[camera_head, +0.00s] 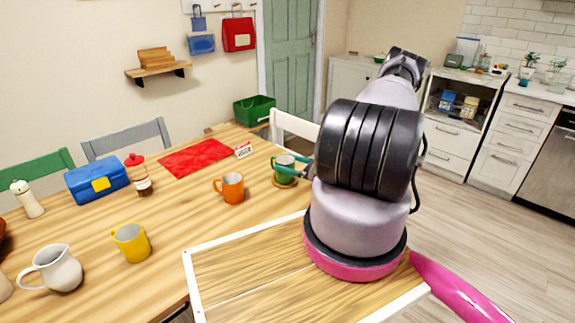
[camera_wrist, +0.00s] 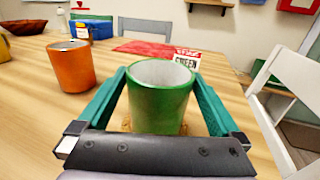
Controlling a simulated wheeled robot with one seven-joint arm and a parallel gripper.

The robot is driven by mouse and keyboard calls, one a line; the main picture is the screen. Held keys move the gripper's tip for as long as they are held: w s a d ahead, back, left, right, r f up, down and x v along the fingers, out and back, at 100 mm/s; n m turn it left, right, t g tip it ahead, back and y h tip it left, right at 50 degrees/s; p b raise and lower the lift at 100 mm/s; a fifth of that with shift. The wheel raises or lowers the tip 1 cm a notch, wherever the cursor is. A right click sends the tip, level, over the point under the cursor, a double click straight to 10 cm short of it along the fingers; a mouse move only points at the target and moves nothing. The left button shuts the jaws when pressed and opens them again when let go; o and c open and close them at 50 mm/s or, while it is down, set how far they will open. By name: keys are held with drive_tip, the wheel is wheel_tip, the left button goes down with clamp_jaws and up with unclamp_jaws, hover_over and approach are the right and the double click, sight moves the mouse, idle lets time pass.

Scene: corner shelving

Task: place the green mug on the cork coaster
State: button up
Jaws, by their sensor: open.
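The green mug (camera_head: 284,163) stands upright at the table's right side, on the round cork coaster (camera_head: 283,182). In the wrist view the mug (camera_wrist: 160,105) is close up, with its white inside facing up. A small brown edge of the coaster (camera_wrist: 126,124) shows at its base; the rest is hidden. My gripper (camera_wrist: 160,76) is open, with one teal finger on each side of the mug. I cannot tell whether either finger touches it. In the head view my arm partly covers the gripper.
An orange mug (camera_head: 230,187) stands left of the green mug. A yellow mug (camera_head: 131,243) and a white jug (camera_head: 53,269) are farther left. A white chair (camera_head: 292,127) stands at the table's far right.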

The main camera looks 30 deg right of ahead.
drive_tip(key=v, duration=1.2)
drive_tip(key=a+r+n+g, duration=0.4)
drive_tip(key=a+r+n, duration=0.1)
drive_tip(key=r, duration=0.4)
drive_tip(key=a+r+n+g, duration=0.4)
drive_tip(key=r+n, duration=0.1)
drive_tip(key=r, duration=0.4)
drive_tip(key=a+r+n+g, duration=0.5)
drive_tip(key=r, duration=0.4)
drive_tip(key=s+a+r+n+t+h, duration=0.3)
drive_tip(key=s+r, duration=0.5)
drive_tip(key=r, duration=0.3)
drive_tip(key=s+a+r+n+t+h, duration=0.2)
drive_tip(key=s+a+r+n+h, duration=0.3)
drive_tip(key=s+r, duration=0.3)
wheel_tip(320, 180, up, 3)
drive_tip(key=shift+s+a+f+n+t+h, duration=0.1)
drive_tip(key=shift+s+a+n+t+h, duration=0.3)
drive_tip(key=shift+a+n, duration=0.25)
drive_tip(key=shift+d, duration=0.1)
